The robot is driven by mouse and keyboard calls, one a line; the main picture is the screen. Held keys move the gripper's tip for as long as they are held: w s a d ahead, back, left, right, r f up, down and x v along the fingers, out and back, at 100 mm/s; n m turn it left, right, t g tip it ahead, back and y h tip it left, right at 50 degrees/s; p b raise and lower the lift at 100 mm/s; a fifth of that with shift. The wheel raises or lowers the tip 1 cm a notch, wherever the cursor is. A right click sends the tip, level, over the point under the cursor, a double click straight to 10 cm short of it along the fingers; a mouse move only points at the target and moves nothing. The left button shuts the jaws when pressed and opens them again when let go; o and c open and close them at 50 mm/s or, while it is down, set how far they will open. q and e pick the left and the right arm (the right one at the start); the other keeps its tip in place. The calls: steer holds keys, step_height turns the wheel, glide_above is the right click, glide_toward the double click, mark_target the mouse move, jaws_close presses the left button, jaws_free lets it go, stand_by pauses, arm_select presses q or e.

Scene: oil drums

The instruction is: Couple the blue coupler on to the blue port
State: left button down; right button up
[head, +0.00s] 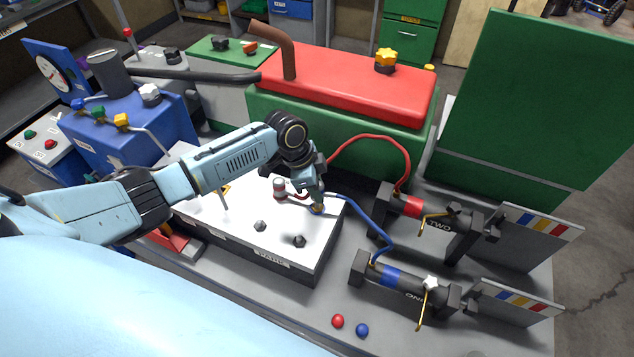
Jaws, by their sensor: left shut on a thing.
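My left gripper (318,203) is shut over the right side of the white-topped block (230,232). The blue hose (372,222) runs from the blue-banded cylinder (391,277) up to the gripper, so the blue coupler appears to be between its fingers. The fingers hide most of the coupler. A small blue patch (317,210) shows right at the fingertips; I cannot tell whether it is the coupler or the blue port, or whether the two touch. My right gripper is not in view.
A red-and-grey fitting (280,188) stands on the block left of the gripper. The red hose (385,140) arches behind the gripper to the red-banded cylinder (407,205). Dark knobs (299,241) stand on the block. Red (337,321) and blue (362,330) round pieces lie in front.

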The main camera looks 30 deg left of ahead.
arm_select(q)
steer(key=shift+f, duration=0.1)
stand_by(0.3)
steer(key=shift+f, duration=0.45)
steer(key=shift+f+b, duration=0.15)
steer(key=shift+b, duration=0.15)
steer(key=shift+f, duration=0.45)
steer(key=shift+s+f+b, duration=0.1)
steer(key=shift+f+b, duration=0.35)
steer(key=shift+f, duration=0.5)
stand_by(0.8)
steer(key=c, duration=0.9)
jaws_free()
steer(key=shift+c, duration=0.2)
